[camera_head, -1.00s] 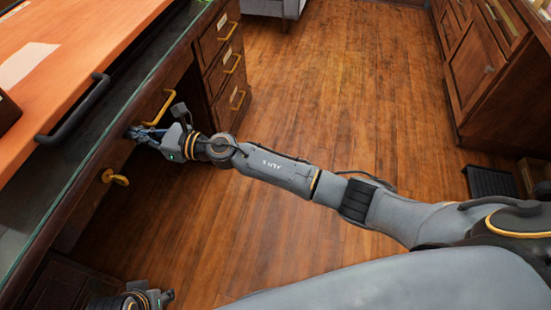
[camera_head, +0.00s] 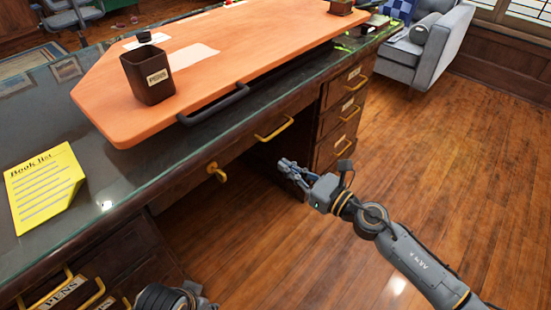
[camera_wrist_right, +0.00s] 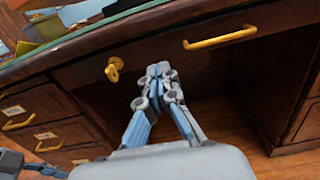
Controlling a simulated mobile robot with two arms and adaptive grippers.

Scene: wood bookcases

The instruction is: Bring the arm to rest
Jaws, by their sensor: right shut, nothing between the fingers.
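My right gripper (camera_head: 292,172) is in front of the desk's knee space, apart from the desk front. Its fingers are closed together with nothing between them; they also show in the right wrist view (camera_wrist_right: 160,78). My right arm comes in from the lower right. My left arm shows only as a dark wrist part at the bottom of the head view, and the left fingers cannot be made out.
A glass-topped desk (camera_head: 110,205) bears an orange board (camera_head: 250,50), a pens cup (camera_head: 148,78) and a yellow book list (camera_head: 43,188). Its drawer handle (camera_head: 274,128) and brass key (camera_head: 216,172) stick out. A grey sofa (camera_head: 430,50) stands behind. The wooden floor (camera_head: 440,150) at right is clear.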

